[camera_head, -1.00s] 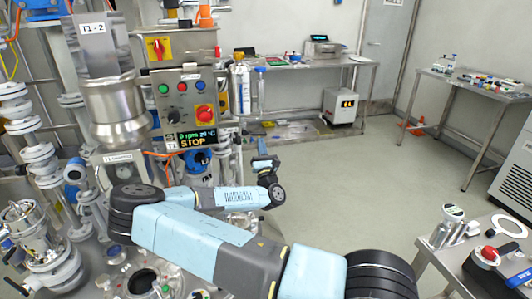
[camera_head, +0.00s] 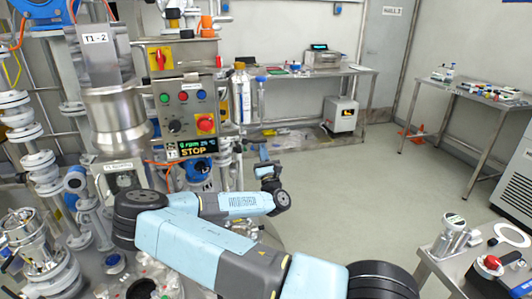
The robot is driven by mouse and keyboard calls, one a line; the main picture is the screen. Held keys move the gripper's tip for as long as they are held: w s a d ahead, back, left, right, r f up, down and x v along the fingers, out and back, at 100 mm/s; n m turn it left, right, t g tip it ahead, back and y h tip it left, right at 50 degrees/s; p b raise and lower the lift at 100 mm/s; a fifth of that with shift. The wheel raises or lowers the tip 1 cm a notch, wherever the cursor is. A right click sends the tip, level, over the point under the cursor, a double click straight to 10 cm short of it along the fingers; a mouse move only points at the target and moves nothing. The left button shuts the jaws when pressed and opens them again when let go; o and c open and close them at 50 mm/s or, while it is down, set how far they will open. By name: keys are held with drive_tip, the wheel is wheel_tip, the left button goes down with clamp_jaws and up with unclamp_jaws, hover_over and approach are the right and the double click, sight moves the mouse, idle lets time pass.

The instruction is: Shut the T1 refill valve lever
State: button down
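The steel T1-2 vessel (camera_head: 112,105) hangs at the left, with a control panel (camera_head: 188,112) beside it whose display reads STOP. A blue round fitting (camera_head: 198,168) shows below the panel, partly behind my arm. I cannot make out which part is the T1 refill valve lever. My blue arm reaches in from the lower right, bends at the left, and runs back to a wrist right of the blue fitting. My gripper (camera_head: 263,152), at the far end of the arm, is small and dark. Its fingers are not clear, and nothing is seen held.
White flanged pipes (camera_head: 38,160) and a metal flanged assembly (camera_head: 38,250) crowd the left. A steel side table (camera_head: 435,250) with a red-topped item (camera_head: 487,268) stands at the lower right. Benches line the back and right. The middle floor (camera_head: 345,190) is open.

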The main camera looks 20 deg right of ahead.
drive_tip(key=w+f+v, duration=0.2)
drive_tip(key=f+v, duration=0.1)
drive_tip(key=v, duration=0.9)
drive_tip(key=s+d+r+m+g+h, duration=0.45)
drive_tip(key=d+m+g+h, duration=0.2)
drive_tip(key=m+h, duration=0.45)
drive_tip(key=s+d+r+m+g+h, duration=0.4)
drive_tip(key=d+r+m+g+h, duration=0.25)
drive_tip(key=m+h, duration=0.45)
drive_tip(key=s+d+r+m+g+y, duration=0.2)
drive_tip(key=s+m+g+y, duration=0.1)
drive_tip(key=s+m+g, duration=0.4)
drive_tip(key=s+d+r+m+g+y, duration=0.1)
drive_tip(key=s+d+m+g+y, duration=0.2)
drive_tip(key=g, duration=0.6)
drive_tip(key=s+a+r+m+t+y, duration=0.4)
drive_tip(key=s+a+r+t+y, duration=0.6)
drive_tip(key=s+a+r+y, duration=0.5)
wheel_tip(320, 180, up, 3)
drive_tip(key=shift+s+a+r+m+y, duration=0.2)
drive_tip(key=shift+s+a+m+y, duration=0.1)
drive_tip(key=shift+s+a, duration=0.45)
